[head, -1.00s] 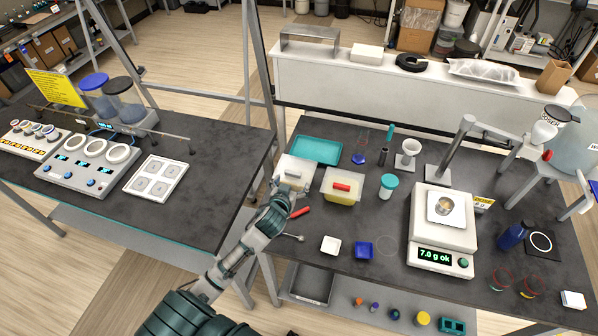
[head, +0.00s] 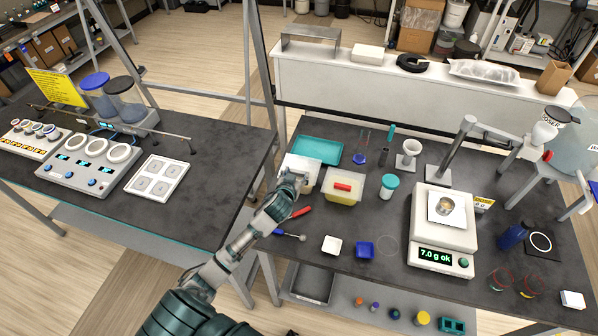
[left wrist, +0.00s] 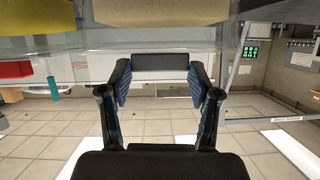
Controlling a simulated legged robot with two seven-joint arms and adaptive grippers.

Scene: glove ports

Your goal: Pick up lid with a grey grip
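The lid with a grey grip sits on a pale box (head: 306,164) left of the yellow box. In the left wrist view its dark grey grip (left wrist: 160,62) lies between my fingertips, below a beige mass in the picture. My left gripper (head: 291,181) is at the near left side of this lid and covers part of it in the head view. In the left wrist view the left gripper (left wrist: 160,80) has its fingers spread, one at each end of the grip. Whether the pads touch it is unclear. My right gripper is out of view.
A yellow box (head: 341,195) with a red-gripped lid (head: 342,187) stands close on the right. A teal tray (head: 317,150) lies behind. A red-handled tool (head: 301,212) and a blue-handled spoon (head: 288,235) lie in front. A scale (head: 441,230) stands further right.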

